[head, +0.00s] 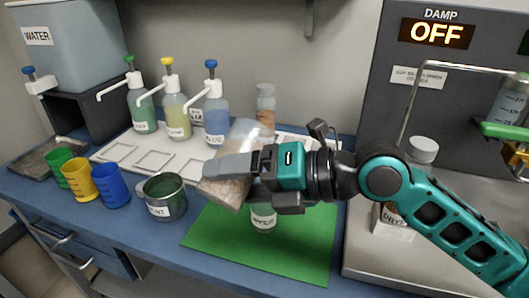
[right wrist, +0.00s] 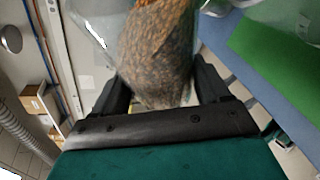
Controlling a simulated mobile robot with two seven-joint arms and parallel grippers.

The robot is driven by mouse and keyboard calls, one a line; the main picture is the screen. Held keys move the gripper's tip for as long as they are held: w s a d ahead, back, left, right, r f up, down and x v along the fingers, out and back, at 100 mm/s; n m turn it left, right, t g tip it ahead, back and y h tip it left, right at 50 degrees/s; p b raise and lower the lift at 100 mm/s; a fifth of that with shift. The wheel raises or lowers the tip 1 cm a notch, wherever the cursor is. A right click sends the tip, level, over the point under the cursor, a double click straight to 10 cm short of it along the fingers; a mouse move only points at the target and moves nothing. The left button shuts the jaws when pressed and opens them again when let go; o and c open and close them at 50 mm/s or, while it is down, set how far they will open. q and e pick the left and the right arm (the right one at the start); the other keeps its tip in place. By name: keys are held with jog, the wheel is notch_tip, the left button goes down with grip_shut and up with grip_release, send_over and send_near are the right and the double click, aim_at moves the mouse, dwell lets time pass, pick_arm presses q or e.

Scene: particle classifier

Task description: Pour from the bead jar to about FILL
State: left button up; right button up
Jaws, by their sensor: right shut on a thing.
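The bead jar (head: 223,192) is a clear vessel partly filled with brown beads. My right gripper (head: 232,167) is shut on it above the front of the table, and the jar leans, its beads gathered toward the lower left end. In the right wrist view the beads (right wrist: 158,45) fill much of the jar between the fingers (right wrist: 160,95). A small clear jar (head: 264,220) stands on the green mat below my gripper. I cannot read a FILL mark. My left gripper is out of view.
Green, yellow and blue cups (head: 112,188) stand at the left. Pump bottles (head: 216,118) and a clear jar (head: 265,102) stand behind, near a white tray (head: 113,172). A lidded bottle (head: 423,151) stands right, behind my arm. The green mat (head: 310,252) has free room in front.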

aim_at(240, 151)
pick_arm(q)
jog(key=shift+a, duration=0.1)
pick_arm(e)
jog(key=shift+r, duration=0.15)
pick_arm(q)
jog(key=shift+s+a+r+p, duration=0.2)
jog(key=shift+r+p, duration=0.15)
jog(key=shift+p, duration=0.4)
pick_arm(e)
jog(key=shift+r+m, duration=0.35)
jog(key=shift+m, duration=0.05)
jog(key=shift+r+y, duration=0.1)
jog(key=shift+y, duration=0.2)
pick_arm(q)
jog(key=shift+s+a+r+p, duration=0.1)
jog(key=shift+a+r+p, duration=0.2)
jog(key=shift+p, duration=0.45)
pick_arm(e)
jog(key=shift+r+m+g, duration=0.25)
jog(key=shift+m+g, duration=0.05)
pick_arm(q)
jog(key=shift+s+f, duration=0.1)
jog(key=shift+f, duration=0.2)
pick_arm(e)
jog(key=shift+w+r, duration=0.1)
